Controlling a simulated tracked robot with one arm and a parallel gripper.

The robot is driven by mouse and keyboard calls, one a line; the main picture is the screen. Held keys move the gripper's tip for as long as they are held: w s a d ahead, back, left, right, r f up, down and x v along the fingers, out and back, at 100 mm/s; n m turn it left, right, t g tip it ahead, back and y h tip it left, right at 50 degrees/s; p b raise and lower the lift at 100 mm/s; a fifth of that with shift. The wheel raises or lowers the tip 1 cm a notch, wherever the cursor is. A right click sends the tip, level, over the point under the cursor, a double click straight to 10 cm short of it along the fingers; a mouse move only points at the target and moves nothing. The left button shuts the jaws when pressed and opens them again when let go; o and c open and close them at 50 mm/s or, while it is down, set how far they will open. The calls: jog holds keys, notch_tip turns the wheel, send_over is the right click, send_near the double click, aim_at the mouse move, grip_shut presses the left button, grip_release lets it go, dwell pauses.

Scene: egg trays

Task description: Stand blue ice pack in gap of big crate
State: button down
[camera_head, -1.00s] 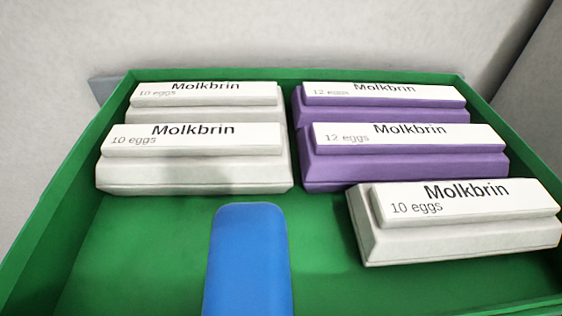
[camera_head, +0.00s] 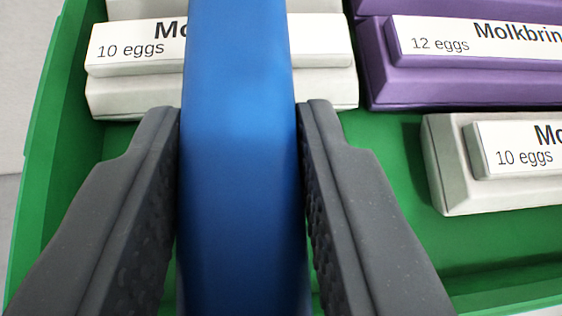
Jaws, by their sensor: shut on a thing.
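The blue ice pack (camera_head: 240,150) stands upright between the fingers of my gripper (camera_head: 240,120), which is shut on it. It runs from the bottom of the view past the top edge and hides part of a white egg box behind it. The big green crate (camera_head: 50,150) lies around and below it. I cannot see the ice pack's lower end or whether it touches the crate floor. Bare green floor shows to the right of my gripper, between it and the near white box.
A white 10-egg box (camera_head: 110,95) lies behind the ice pack at the left. A purple 12-egg box (camera_head: 440,90) lies at the back right. Another white 10-egg box (camera_head: 450,165) lies at the right, near the crate's front wall.

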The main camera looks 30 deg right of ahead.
jog(key=shift+d+f, duration=0.1)
jog(key=shift+f, duration=4.55)
jog(key=c, duration=1.1)
grip_release()
jog(key=shift+f, duration=0.1)
jog(key=shift+s+a+r, duration=0.2)
jog(key=shift+s+r, duration=0.15)
jog(key=shift+b+v, duration=0.9)
jog(key=shift+v, duration=4.7)
